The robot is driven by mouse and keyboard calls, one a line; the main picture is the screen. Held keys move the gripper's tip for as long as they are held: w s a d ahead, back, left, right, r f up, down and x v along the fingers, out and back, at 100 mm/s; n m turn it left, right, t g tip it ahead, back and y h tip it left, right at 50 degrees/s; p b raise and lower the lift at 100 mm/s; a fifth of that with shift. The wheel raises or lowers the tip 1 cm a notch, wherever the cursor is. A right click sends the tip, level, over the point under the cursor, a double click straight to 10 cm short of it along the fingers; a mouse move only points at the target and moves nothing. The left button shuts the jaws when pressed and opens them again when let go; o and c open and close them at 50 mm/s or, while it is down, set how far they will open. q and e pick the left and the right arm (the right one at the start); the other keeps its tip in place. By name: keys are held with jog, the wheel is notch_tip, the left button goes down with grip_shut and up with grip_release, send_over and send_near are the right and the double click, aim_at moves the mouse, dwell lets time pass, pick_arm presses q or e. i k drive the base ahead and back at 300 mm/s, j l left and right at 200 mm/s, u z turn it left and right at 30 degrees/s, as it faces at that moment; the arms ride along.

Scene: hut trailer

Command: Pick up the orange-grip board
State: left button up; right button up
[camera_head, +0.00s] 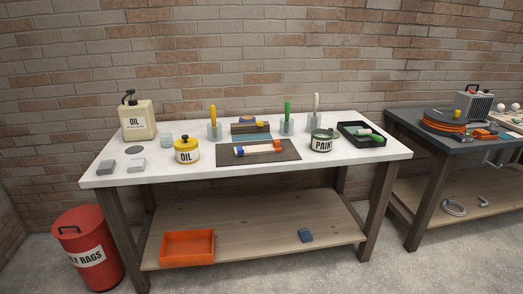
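A pale, narrow board (258,149) lies flat on the dark grey mat (289,154) near the middle of the white table. Its right end carries an orange piece (277,145), and a blue piece (239,150) shows at its left end. I cannot tell whether these are grips or clamps. Nothing covers the board from this side. Neither of my grippers is in view.
On the white table (220,176), a yellow-lidded oil tin (187,155) stands left of the mat and a green paint can (321,145) right of it. Brushes in holders and a wooden block (250,127) stand behind. The front edge is clear. An orange tray (187,248) sits below.

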aim_at(275, 148)
jog(key=i+l+u, duration=0.1)
jog(key=i, duration=0.5)
jog(key=i+l, duration=0.1)
jog(key=i, duration=0.5)
jog(key=i+l+u, duration=0.15)
jog(key=i, duration=0.5)
jog(key=i+l, duration=0.15)
jog(key=i, duration=0.45)
jog(key=u, duration=0.05)
